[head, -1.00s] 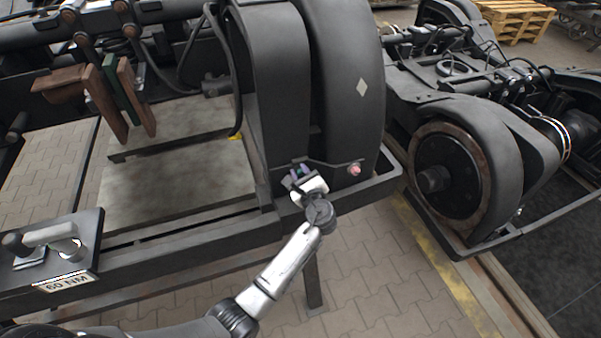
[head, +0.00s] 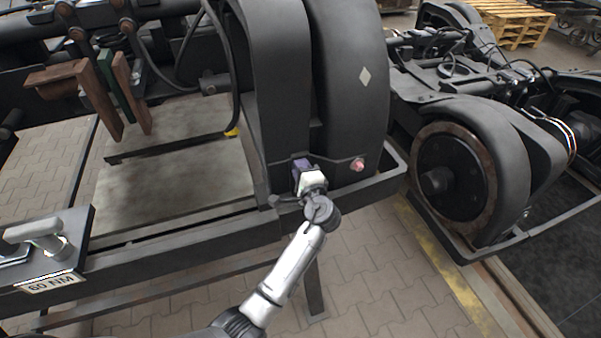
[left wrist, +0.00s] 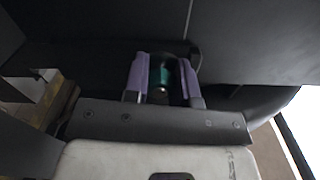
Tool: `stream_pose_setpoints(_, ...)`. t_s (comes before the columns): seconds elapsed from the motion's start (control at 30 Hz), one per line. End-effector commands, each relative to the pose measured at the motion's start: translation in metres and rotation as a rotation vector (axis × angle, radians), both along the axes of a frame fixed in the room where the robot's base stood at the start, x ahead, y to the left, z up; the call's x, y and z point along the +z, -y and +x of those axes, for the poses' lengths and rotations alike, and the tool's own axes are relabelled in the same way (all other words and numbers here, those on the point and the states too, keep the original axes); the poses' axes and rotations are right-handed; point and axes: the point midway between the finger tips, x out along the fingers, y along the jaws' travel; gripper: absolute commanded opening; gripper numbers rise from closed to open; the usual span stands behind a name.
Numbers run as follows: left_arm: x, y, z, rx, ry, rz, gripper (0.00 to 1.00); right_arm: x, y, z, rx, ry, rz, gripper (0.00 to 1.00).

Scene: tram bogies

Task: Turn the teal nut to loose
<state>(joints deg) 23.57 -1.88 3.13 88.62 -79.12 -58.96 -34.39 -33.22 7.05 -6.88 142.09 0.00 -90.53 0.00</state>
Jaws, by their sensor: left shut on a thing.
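The teal nut (left wrist: 159,76) shows in the left wrist view between the two purple fingers of my left gripper (left wrist: 162,82). The fingers are shut on it, one on each side. In the head view my left gripper (head: 302,167) is at the lower front of the dark wheel cover, and it hides the nut there. The nut sits against a dark plate; its far end is in shadow. My right gripper is in neither view.
A pink-red knob (head: 357,165) sits just right of my left gripper on the same bar. The dark frame rail (head: 180,247) runs below. A grey-handled tool (head: 40,235) lies at left by a "60 NM" label (head: 52,283). Another bogie wheel (head: 455,175) stands at right.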

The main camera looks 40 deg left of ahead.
Motion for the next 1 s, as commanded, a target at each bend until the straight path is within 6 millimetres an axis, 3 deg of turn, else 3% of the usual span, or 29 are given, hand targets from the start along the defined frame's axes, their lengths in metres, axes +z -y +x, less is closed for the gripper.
stream_pose_setpoints(0.4,-0.002,0.0,0.0,-0.001,0.257,-0.15,0.01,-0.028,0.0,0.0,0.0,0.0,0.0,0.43)
stream_pose_setpoints(1.0,0.0,0.0,0.0,-0.001,0.363,-0.214,0.01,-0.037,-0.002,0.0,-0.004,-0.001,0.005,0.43)
